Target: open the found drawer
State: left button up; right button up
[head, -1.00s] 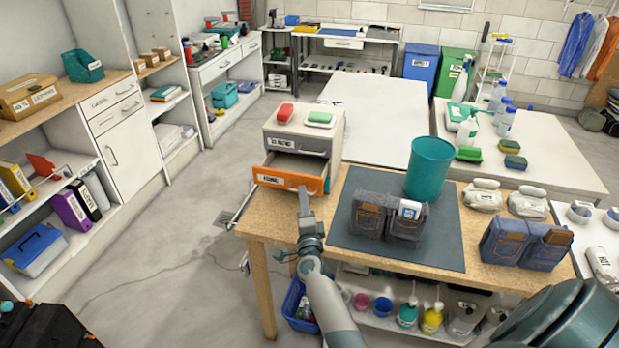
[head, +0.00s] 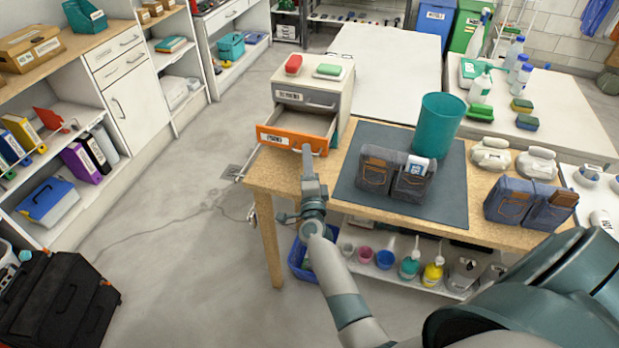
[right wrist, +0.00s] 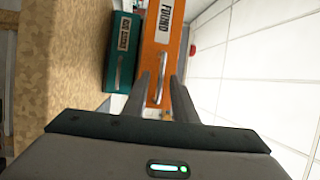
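The orange drawer (head: 290,139), labelled FOUND, stands pulled out from a small light-grey drawer cabinet (head: 345,103) on the wooden workbench; its inside shows empty. My right gripper (head: 307,152) is at the drawer's front. In the right wrist view the orange front (right wrist: 167,25) shows with its silver handle (right wrist: 158,88). The fingers of my right gripper (right wrist: 162,78) are apart, with the handle between them and gaps visible; contact cannot be told. A teal drawer (right wrist: 120,50) beside the orange front sits farther back. My left gripper is out of view.
A teal bin (head: 440,123) and denim pouches (head: 395,174) stand on the dark mat (head: 400,210) right of the cabinet. A grey drawer (head: 305,101) above the orange one is shut. Open floor (head: 180,230) lies to the left.

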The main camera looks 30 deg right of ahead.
jog(key=v, duration=1.7)
jog(key=shift+a+f, duration=0.1)
jog(key=s+a+f+n+g+y, duration=0.1)
jog(key=s+a+f+n+y, duration=0.2)
jog(key=f, duration=0.6)
jog(key=s+a+f+n+g+y, duration=0.15)
jog(key=a+f+n, duration=0.3)
jog(key=f, duration=0.45)
jog(key=s+a+f+n+g+y, duration=0.1)
jog(key=a+f+n+g+y, duration=0.25)
jog(key=f, duration=0.55)
jog(key=s+a+f+n+g+y, duration=0.1)
jog(key=s+f+n+g+y, duration=0.15)
jog(key=s+f+n, duration=0.85)
jog(key=s+d+f+n+g, duration=0.1)
jog(key=s+d+f+g, duration=0.1)
jog(key=s+f, duration=0.4)
jog(key=s+d+f+n+g+h+b, duration=0.1)
jog(key=s+f, duration=0.5)
jog(key=s, duration=0.8)
jog(key=s+d+f+n+g, duration=0.1)
jog(key=s+d+f+g, duration=0.2)
jog(key=s, duration=0.7)
notch_tip(320, 180, down, 3)
jog(key=shift+s+d+f+g, duration=0.15)
jog(key=shift+d+g, duration=0.25)
jog(key=shift+g, duration=0.75)
